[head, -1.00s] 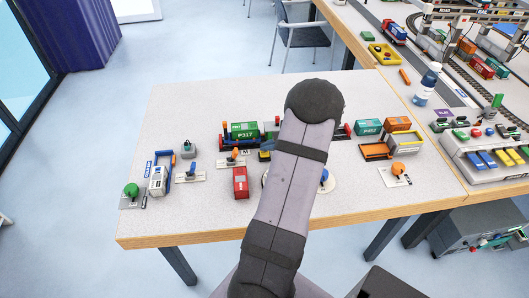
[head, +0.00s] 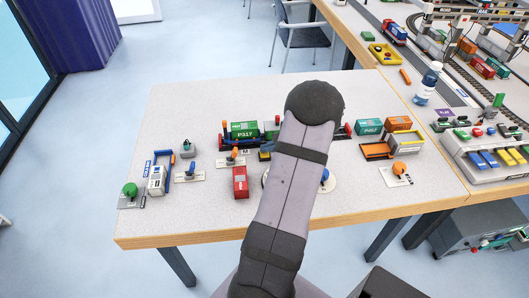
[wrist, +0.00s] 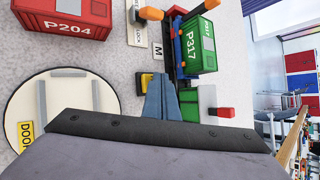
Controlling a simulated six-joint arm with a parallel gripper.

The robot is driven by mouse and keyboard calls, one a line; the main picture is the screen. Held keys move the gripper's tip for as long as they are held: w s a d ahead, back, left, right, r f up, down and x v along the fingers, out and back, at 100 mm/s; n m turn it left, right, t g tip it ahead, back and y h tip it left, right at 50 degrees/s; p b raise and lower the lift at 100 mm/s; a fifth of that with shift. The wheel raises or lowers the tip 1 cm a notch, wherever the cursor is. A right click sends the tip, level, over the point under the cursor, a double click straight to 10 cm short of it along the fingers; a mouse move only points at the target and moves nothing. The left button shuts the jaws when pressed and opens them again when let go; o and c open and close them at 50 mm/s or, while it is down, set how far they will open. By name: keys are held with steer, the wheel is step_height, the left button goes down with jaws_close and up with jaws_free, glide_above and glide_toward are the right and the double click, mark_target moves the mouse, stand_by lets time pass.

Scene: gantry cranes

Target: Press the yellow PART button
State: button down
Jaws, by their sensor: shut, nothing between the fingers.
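My gripper (wrist: 160,98) points down in the wrist view with its blue-grey fingers together and empty. A small yellow block with a dark base (wrist: 146,80) sits right beside the fingertips, partly covered by them. I cannot tell whether they touch, and no PART lettering is readable on it. In the head view a small yellow piece (head: 264,155) shows at the left edge of my arm, which hides the gripper there.
A green P317 container (wrist: 197,45) on a rail wagon stands beside the fingers. A red P204 container (wrist: 62,18) and a white round plate (wrist: 60,88) lie to the left. A control panel (head: 480,145) with several yellow and blue keys stands at far right.

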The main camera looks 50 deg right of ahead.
mark_target(267, 154)
stand_by(0.4)
steer(key=shift+r+p, duration=0.6)
steer(key=shift+r, duration=0.3)
steer(key=shift+r, duration=0.15)
step_height(267, 154, up, 5)
steer(key=p, duration=0.3)
stand_by(0.8)
